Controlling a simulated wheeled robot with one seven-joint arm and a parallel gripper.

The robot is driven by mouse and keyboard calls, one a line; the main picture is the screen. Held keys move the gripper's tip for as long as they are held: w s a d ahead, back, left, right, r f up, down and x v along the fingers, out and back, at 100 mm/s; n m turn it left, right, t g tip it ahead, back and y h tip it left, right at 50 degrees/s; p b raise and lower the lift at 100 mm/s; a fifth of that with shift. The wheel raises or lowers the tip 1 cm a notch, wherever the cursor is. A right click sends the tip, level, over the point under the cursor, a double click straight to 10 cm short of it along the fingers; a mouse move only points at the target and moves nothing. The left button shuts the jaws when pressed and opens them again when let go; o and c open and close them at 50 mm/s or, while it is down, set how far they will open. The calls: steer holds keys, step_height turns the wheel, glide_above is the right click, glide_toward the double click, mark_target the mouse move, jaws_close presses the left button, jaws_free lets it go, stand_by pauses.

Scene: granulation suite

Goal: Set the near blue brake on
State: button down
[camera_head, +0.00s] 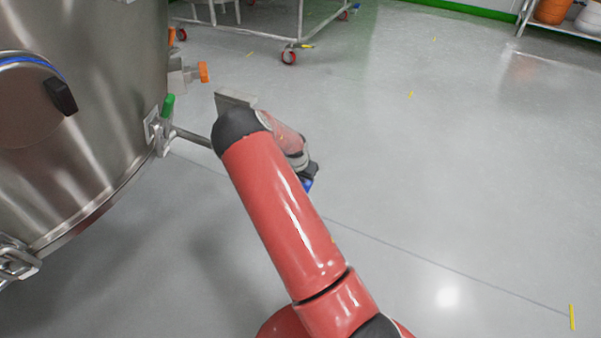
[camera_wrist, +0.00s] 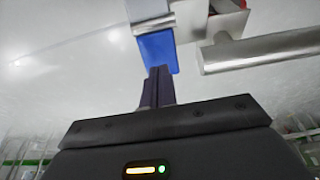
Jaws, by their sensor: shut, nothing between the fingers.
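The blue brake (camera_wrist: 158,52) is a flat blue tab in the upper middle of the wrist view, beside a grey metal bracket and tube. A small blue patch (camera_head: 307,185) also shows in the head view, just past the end of my arm. My gripper (camera_wrist: 159,72) is shut and empty. Its dark fingertips point at the blue tab and overlap its lower edge in the wrist view; I cannot tell whether they touch it. In the head view my arm hides the fingers and most of the brake's surroundings.
A large steel vessel (camera_head: 110,110) with a green-handled clamp (camera_head: 167,106) stands at the left. A wheeled metal frame (camera_head: 262,38) is at the back. A metal tube (camera_wrist: 262,50) crosses right of the brake. The grey floor (camera_head: 470,170) at right is clear.

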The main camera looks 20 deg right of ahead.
steer(key=shift+x, duration=1.1)
